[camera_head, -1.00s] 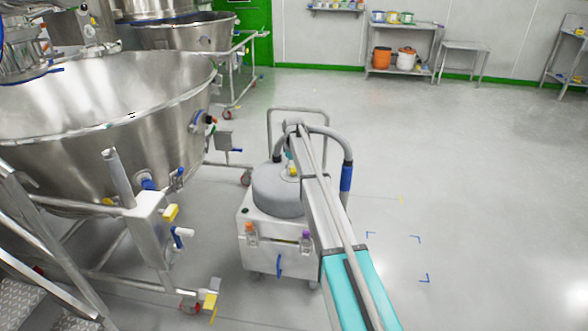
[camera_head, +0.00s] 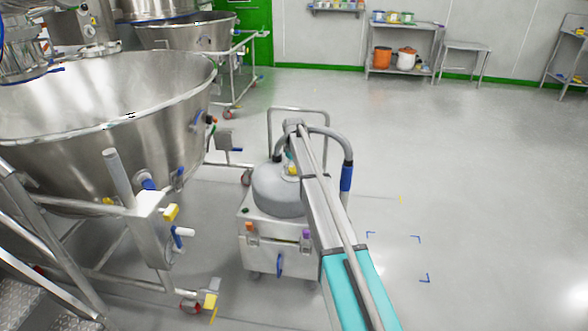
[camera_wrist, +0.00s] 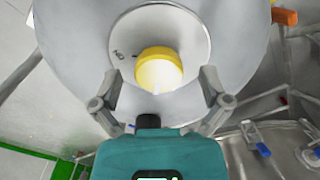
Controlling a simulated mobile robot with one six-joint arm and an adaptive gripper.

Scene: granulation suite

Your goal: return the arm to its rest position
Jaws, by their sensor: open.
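My arm reaches forward from the bottom of the head view, over a wheeled white machine (camera_head: 262,230) with a grey domed lid (camera_head: 277,196). My gripper (camera_wrist: 160,92) points down at this lid and is open and empty. In the wrist view a yellow knob (camera_wrist: 159,70) on the lid (camera_wrist: 80,55) shows beyond and between the two spread fingers, with no finger seen touching it. In the head view the yellow knob (camera_head: 293,170) is small, and my fingers are too small to make out.
A large steel bowl (camera_head: 110,125) on a wheeled frame stands close on the left. The machine has a metal handle (camera_head: 270,125) and a grey hose with a blue sleeve (camera_head: 347,178). Open floor (camera_head: 470,180) lies to the right. A shelf (camera_head: 400,70) stands at the back wall.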

